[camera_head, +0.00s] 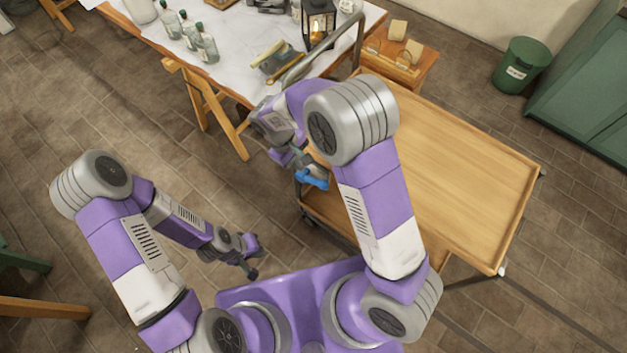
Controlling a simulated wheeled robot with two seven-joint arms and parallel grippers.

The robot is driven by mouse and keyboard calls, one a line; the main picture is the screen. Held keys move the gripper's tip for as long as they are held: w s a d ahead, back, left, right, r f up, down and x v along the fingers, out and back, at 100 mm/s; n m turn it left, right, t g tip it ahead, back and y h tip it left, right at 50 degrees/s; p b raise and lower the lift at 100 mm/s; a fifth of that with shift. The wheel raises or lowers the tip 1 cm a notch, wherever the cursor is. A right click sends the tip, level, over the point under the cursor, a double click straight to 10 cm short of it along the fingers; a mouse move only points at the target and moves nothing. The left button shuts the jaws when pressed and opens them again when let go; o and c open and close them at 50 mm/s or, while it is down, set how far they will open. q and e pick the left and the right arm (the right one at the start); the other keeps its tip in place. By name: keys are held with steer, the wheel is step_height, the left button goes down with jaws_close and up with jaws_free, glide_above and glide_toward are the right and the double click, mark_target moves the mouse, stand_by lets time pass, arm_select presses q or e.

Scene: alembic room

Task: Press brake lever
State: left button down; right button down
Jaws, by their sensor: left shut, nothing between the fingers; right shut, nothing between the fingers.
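A wooden-topped cart (455,165) with a raised rim stands on the right. A small blue piece (314,179), which looks like a lever, shows at the cart's left edge. My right gripper (300,166) is right beside the blue piece, pointing down. Its fingers are shut with nothing in them and are partly hidden, so I cannot tell whether they touch the blue piece. My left gripper (252,257) is shut and empty, low over the floor in front of my base, apart from the cart.
The cart's grey metal handle (356,45) rises at its far end. A marble-topped table (235,70) with bottles (206,43) and a lantern (318,22) stands behind. A green bin (521,65) stands at the back right.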

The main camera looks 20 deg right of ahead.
mark_target(315, 181)
steer(key=shift+w+a+r+h, duration=0.1)
steer(key=shift+w+r+h, duration=0.05)
steer(key=shift+r, duration=0.35)
steer(key=shift+w+r+h, duration=0.15)
steer(key=shift+r, duration=0.35)
steer(key=shift+f, duration=0.15)
steer(key=b+x, duration=0.4)
steer(key=x, duration=1)
steer(key=shift+w, duration=0.15)
